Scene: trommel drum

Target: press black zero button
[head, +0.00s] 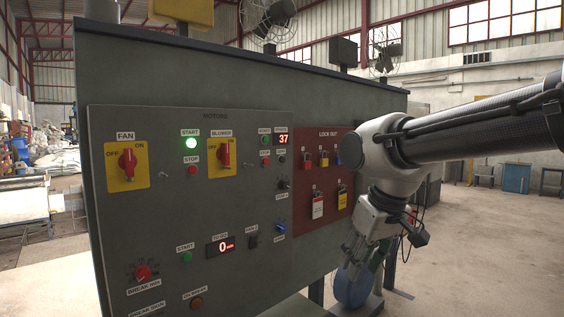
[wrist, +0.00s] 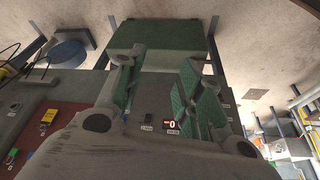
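A small black button (head: 282,159) sits on the grey control panel just under the red 37 display (head: 283,140); its label is too small to read for sure. My gripper (head: 352,262) hangs to the right of the panel and below the lock-out board, well apart from the button. In the wrist view my gripper (wrist: 166,72) shows two green-padded fingers spread apart with nothing held between them. A lit display reading 0 (wrist: 170,124) shows between the fingers there. I cannot make out the black button in the wrist view.
The grey panel (head: 150,225) carries yellow switches, green and red buttons and a second display reading 0 (head: 222,246). A blue wheel (head: 352,290) is below my gripper. Open floor lies right.

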